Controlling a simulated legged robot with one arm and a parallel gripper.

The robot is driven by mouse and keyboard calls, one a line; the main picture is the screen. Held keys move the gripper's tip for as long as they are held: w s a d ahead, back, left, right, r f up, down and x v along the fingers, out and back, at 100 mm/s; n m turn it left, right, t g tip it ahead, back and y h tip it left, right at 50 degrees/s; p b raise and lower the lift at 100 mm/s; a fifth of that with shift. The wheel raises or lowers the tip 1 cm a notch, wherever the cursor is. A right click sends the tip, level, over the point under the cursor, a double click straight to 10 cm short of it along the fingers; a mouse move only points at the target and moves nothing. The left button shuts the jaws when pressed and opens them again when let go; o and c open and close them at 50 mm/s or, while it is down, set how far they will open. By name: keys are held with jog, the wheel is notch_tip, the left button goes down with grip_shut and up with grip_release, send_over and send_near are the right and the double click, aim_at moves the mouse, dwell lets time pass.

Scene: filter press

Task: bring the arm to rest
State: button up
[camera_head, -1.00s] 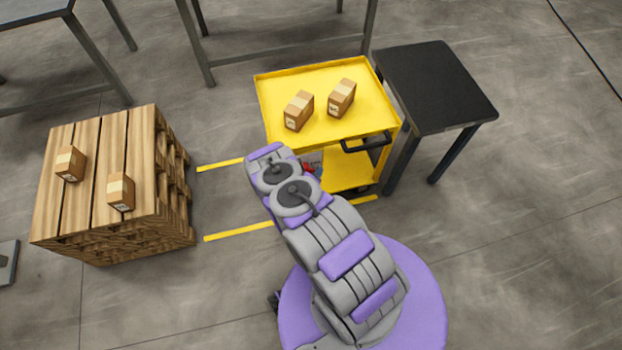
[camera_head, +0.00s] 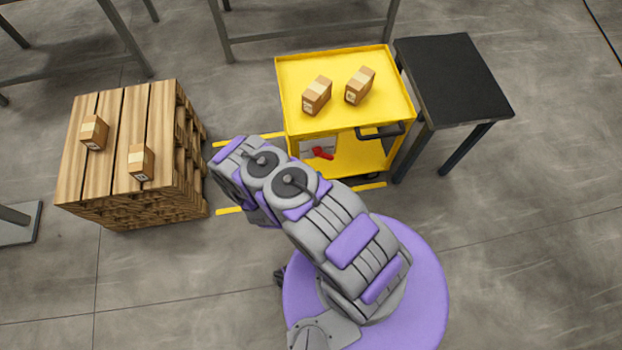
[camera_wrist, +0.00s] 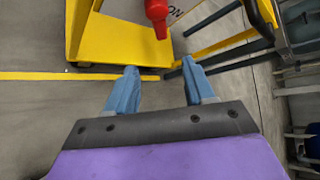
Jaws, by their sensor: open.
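My arm is raised and folded in the head view, reaching up and left from its purple base. In the wrist view my gripper (camera_wrist: 160,88) shows two blue fingers standing apart with nothing between them. The gripper's fingers are hidden in the head view. Ahead of them in the wrist view is the yellow cart (camera_wrist: 112,45), and a red object (camera_wrist: 157,15) shows above the fingertips.
Two cartons (camera_head: 317,95) (camera_head: 360,86) sit on the cart's top. Left is a pallet stack (camera_head: 105,190) with two cartons (camera_head: 95,132) (camera_head: 141,162). A black table (camera_head: 452,80) stands right of the cart. Yellow floor lines (camera_head: 250,139) run between pallet and cart. Floor at lower left and right is clear.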

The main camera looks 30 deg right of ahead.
jog(key=shift+s+a+r, duration=0.15)
dwell(0.5)
jog(key=w+a+r+n+g+y, duration=0.2)
jog(key=w+a+r+n+y, duration=0.4)
jog(key=w+a+r, duration=0.5)
jog(key=s+a+r+n+g+y, duration=0.1)
jog(key=a+r+n+y, duration=0.15)
jog(key=r+n, duration=0.45)
jog(key=a+r+n+g+y, duration=0.1)
jog(key=a+r+n+y, duration=0.15)
jog(key=r, duration=0.85)
jog(key=s+r+n+g, duration=0.2)
jog(key=s+r+n, duration=0.95)
jog(key=r, duration=0.55)
jog(key=s+d+r+n+g, duration=0.1)
jog(key=s+d+r+n, duration=0.1)
jog(key=s, duration=0.6)
jog(key=s+d+r+n+g+h, duration=0.1)
jog(key=s+d+r+n, duration=0.2)
jog(key=s, duration=0.5)
jog(key=s+d+r+n+g, duration=0.1)
jog(key=s+d+r+n, duration=0.1)
jog(key=s, duration=0.6)
notch_tip(320, 180, up, 3)
jog(key=shift+d+f+n, duration=0.1)
jog(key=shift+d+n, duration=0.2)
jog(key=shift+n, duration=0.3)
